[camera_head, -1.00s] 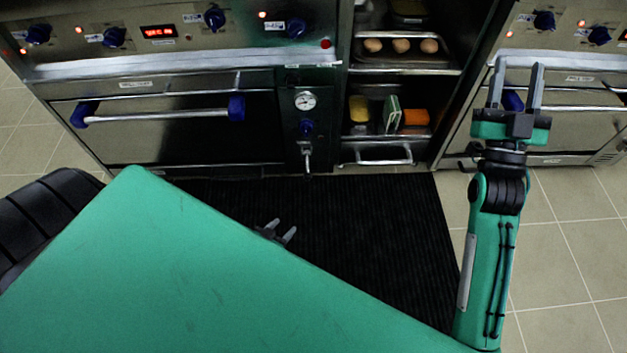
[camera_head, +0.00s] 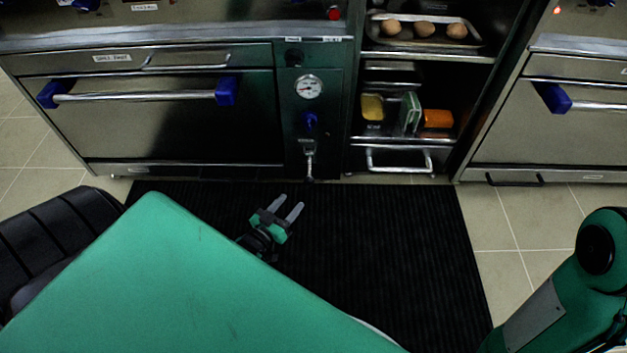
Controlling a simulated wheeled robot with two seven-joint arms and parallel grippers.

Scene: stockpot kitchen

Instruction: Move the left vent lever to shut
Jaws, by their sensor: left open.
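My left gripper (camera_head: 286,207) is open and empty, low over the black floor mat. Its two grey fingers point up and to the right, toward the narrow dark panel (camera_head: 328,140), and are apart from it. That panel has a round gauge (camera_head: 309,87), a blue knob (camera_head: 310,122) and a small silver lever (camera_head: 309,164) hanging down. I cannot read a label naming the left vent lever, so I cannot tell which part it is. My right gripper is out of view; only a green link of that arm shows at the lower right.
The left oven (camera_head: 160,130) has a bar handle with blue ends. Open shelves (camera_head: 440,56) right of the panel hold a tray of eggs, sponges and an orange block. Another oven (camera_head: 560,140) stands at the right. The black mat (camera_head: 390,250) is clear.

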